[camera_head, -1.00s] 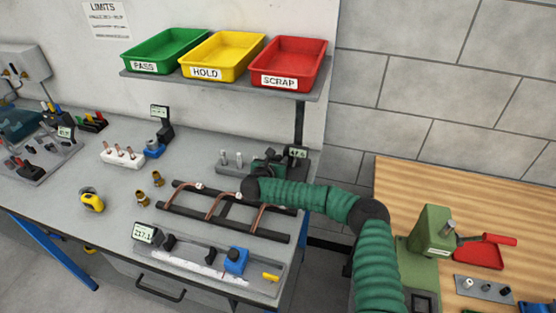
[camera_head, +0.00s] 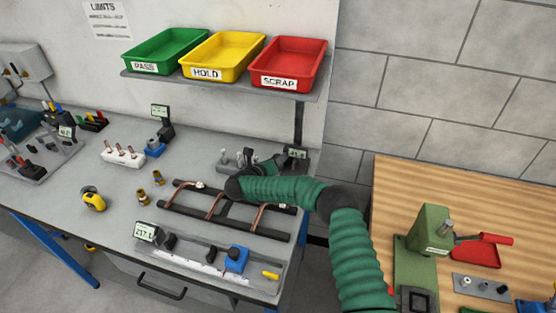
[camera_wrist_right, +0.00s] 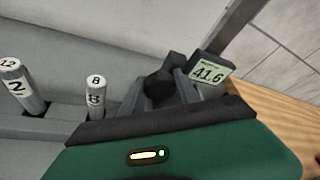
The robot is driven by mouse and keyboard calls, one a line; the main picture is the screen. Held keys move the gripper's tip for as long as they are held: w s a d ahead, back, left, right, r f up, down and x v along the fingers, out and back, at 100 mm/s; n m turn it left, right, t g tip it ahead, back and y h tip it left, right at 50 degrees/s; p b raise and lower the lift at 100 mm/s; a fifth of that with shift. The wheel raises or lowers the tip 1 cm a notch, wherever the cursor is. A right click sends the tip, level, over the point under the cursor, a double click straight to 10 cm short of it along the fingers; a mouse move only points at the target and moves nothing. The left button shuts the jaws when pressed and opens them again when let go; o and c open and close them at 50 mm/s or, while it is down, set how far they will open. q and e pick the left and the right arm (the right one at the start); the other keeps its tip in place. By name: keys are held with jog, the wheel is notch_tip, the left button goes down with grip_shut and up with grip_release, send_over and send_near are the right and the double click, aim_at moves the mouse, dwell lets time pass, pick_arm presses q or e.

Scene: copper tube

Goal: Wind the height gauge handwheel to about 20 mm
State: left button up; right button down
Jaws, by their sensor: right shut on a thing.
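The height gauge's small display (camera_head: 296,153) stands at the back right of the grey bench, below the red SCRAP tray. In the right wrist view the display (camera_wrist_right: 211,73) reads 41.6. My right gripper (camera_head: 268,169) is at the gauge, just left of the display and partly hidden by its own green arm. Much of the handwheel and the gauge's column is hidden by the gripper. My left gripper is out of view.
Labelled pins (camera_wrist_right: 96,95) stand in a block close to the left of the gripper. A dark rack with copper tubes (camera_head: 215,207) lies in front of the arm. A shelf (camera_head: 306,93) with green, yellow and red trays hangs above. The wooden bench (camera_head: 400,185) is at right.

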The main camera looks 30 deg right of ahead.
jog(key=shift+w+a+r, duration=0.1)
jog(key=shift+a, duration=0.05)
jog(key=c, duration=1.2)
grip_release()
jog(key=shift+o, duration=1.4)
jog(key=shift+w, duration=0.15)
